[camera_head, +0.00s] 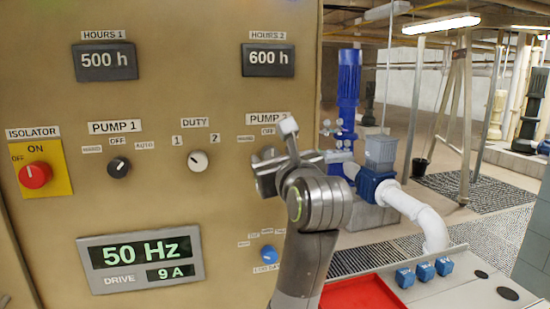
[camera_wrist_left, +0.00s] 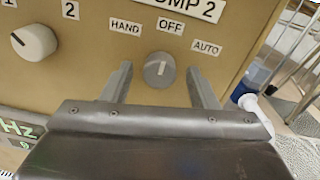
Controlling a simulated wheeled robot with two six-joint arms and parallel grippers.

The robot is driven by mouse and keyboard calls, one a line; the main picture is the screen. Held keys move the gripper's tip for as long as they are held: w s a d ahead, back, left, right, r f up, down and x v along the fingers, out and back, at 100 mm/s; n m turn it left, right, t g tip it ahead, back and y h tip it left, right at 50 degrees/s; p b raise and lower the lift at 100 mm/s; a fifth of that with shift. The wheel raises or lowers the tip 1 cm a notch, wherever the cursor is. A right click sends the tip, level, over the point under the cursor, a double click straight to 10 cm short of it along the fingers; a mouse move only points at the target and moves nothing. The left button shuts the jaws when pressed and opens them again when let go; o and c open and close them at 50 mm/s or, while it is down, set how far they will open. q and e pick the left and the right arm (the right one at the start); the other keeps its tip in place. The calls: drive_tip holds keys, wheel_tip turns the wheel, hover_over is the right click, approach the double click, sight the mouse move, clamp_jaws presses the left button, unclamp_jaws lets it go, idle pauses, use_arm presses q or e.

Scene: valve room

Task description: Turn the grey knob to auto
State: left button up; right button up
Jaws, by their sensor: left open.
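The grey knob (camera_wrist_left: 158,70) sits on the panel under the PUMP 2 plate. Its white mark points roughly up at the OFF label (camera_wrist_left: 171,28). The HAND label (camera_wrist_left: 126,27) is up and left of it, and the AUTO label (camera_wrist_left: 207,48) up and right. My left gripper (camera_head: 268,168) is at the panel in front of this knob and mostly hides it in the head view. In the left wrist view my left gripper (camera_wrist_left: 159,78) is open, with one finger on each side of the knob and visible gaps between. My right gripper is not in view.
A white DUTY knob (camera_head: 197,161) and a black PUMP 1 knob (camera_head: 118,167) are to the left. A red isolator knob (camera_head: 35,175) is at far left. A blue knob (camera_head: 269,254) is below. A red tray (camera_head: 362,293) and blue parts (camera_head: 424,272) lie at lower right.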

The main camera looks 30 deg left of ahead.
use_arm(q)
drive_tip(key=c, duration=1)
drive_tip(key=m+p, duration=0.3)
drive_tip(key=m, duration=0.2)
drive_tip(key=shift+r, duration=0.15)
drive_tip(key=shift+m+p, duration=1.25)
drive_tip(key=shift+m, duration=0.95)
drive_tip(key=o, duration=1)
